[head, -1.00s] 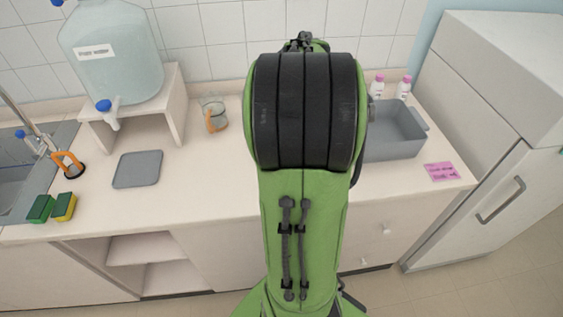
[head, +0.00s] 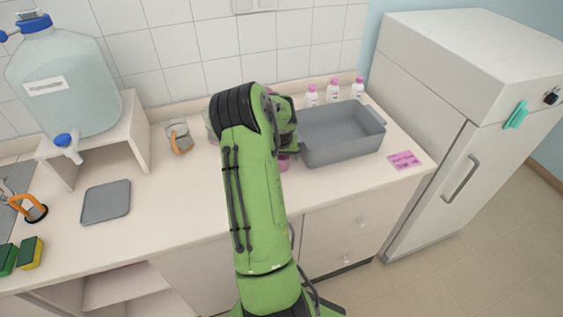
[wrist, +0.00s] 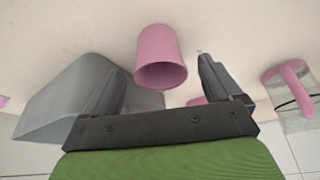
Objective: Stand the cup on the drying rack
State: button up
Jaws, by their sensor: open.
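A pink cup (wrist: 160,57) is in the wrist view, between and beyond my gripper's fingertips, with its open rim towards the camera. My gripper (wrist: 161,68) is open, with a finger on each side of the cup and clear gaps. In the head view, my gripper (head: 287,128) is over the counter just left of the grey tub, partly hidden by my arm. A bit of pink, likely the cup (head: 283,163), shows below it. I cannot make out a drying rack in either view.
The grey tub (head: 345,155) is close to my gripper, with several pink-capped bottles behind. An orange-handled beaker (head: 179,137) stands left, and a pink-handled clear vessel (wrist: 290,95) is near. A flat grey mat (head: 106,203) lies on clear counter at left.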

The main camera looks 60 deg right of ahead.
jog(key=shift+x, duration=1.1)
jog(key=shift+r, duration=0.1)
jog(key=shift+c, duration=1)
jog(key=c, duration=1)
jog(key=shift+d+r, duration=0.1)
